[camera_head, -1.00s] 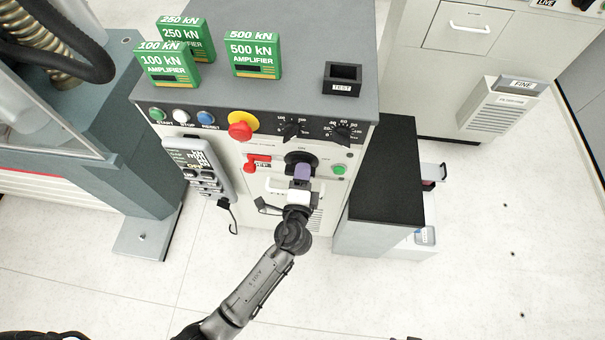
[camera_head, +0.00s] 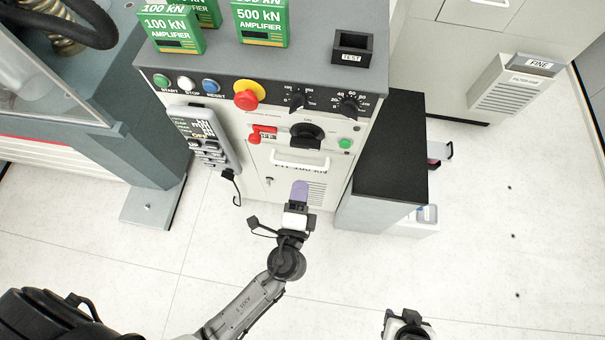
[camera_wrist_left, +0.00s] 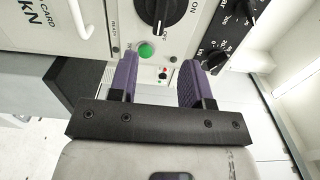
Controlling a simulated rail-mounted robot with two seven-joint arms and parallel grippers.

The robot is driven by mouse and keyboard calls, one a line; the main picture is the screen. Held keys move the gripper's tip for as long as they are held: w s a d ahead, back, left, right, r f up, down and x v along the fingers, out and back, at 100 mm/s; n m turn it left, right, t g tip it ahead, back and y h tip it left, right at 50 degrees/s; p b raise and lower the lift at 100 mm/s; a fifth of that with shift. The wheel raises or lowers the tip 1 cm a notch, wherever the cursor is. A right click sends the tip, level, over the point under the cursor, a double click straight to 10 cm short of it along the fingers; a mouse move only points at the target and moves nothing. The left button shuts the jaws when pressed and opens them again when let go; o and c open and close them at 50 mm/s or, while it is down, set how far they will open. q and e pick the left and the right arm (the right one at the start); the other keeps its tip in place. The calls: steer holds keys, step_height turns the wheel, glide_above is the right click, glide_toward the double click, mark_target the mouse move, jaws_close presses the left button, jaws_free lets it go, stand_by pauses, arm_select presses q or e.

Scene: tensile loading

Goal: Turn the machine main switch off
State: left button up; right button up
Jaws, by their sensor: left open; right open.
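The main switch is a black rotary knob (camera_head: 306,137) on the light front panel of the machine cabinet, with small lettering around it. Its handle lies roughly horizontal in the head view. In the left wrist view the knob (camera_wrist_left: 165,10) is at the top edge, its handle running up and down. My left gripper (camera_head: 300,187) is below the switch and apart from it, in front of the vent slots. Its purple fingers (camera_wrist_left: 155,82) are spread with nothing between them. My right gripper (camera_head: 408,322) shows only partly at the bottom edge, its fingers unclear.
A red lever (camera_head: 262,133) is left of the switch, and a green button (camera_head: 345,144) is to its right. A white handle (camera_head: 300,161) juts out below. Above are a red-and-yellow emergency stop (camera_head: 247,97) and two smaller dials. A hand controller (camera_head: 202,135) hangs at left.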

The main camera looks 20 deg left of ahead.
arm_select(q)
steer(key=shift+s+d, duration=0.15)
steer(key=shift+s, duration=0.55)
